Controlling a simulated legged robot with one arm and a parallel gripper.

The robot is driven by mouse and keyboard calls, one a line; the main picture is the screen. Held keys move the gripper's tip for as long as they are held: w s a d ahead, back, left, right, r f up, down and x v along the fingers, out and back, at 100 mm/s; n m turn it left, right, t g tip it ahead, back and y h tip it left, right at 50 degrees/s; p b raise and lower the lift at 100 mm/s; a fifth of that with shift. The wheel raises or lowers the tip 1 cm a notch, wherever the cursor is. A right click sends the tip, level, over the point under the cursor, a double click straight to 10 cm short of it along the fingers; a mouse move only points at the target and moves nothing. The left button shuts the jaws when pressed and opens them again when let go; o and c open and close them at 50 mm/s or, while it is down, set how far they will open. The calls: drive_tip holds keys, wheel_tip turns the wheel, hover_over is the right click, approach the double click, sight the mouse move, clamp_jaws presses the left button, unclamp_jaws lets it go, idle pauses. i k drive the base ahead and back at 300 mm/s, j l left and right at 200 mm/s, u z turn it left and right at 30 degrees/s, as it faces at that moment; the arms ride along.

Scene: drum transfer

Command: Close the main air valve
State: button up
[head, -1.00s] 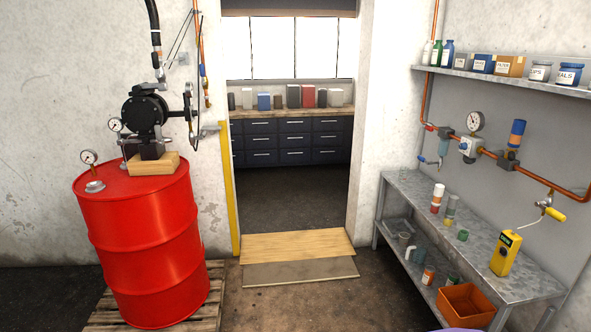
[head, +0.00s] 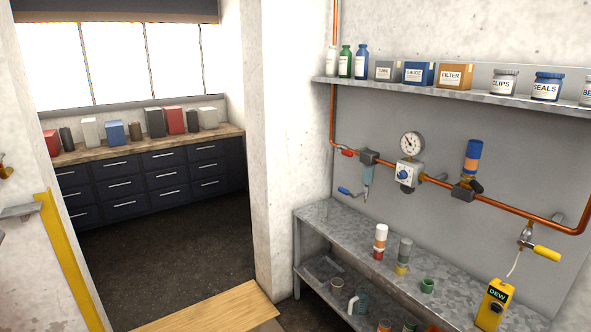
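A copper air pipe (head: 436,182) runs along the grey wall panel at the right, above the metal bench. Near its left end, a valve with a red lever (head: 346,152) sits on the pipe; the lever appears to lie along the pipe. A blue lever (head: 345,190) is lower, beside a filter bowl (head: 367,174). A yellow lever (head: 547,253) is at the right, on a drop from the pipe. No label shows which is the main valve. A gauge (head: 412,144) tops a regulator (head: 408,174). My gripper is not in view.
A metal bench (head: 330,214) holds small cylinders and a yellow DEW meter (head: 493,305). A shelf (head: 430,90) with bottles, boxes and jars hangs above the pipe. A doorway with a wooden ramp (head: 212,312) opens at left. Dark floor beyond it is clear.

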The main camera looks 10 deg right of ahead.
sight(348, 154)
drive_tip(key=i+j+z, duration=0.25)
drive_tip(key=i, duration=0.25)
drive_tip(key=i+j+z, duration=0.25)
drive_tip(key=i+j, duration=0.15)
drive_tip(key=i, duration=0.05)
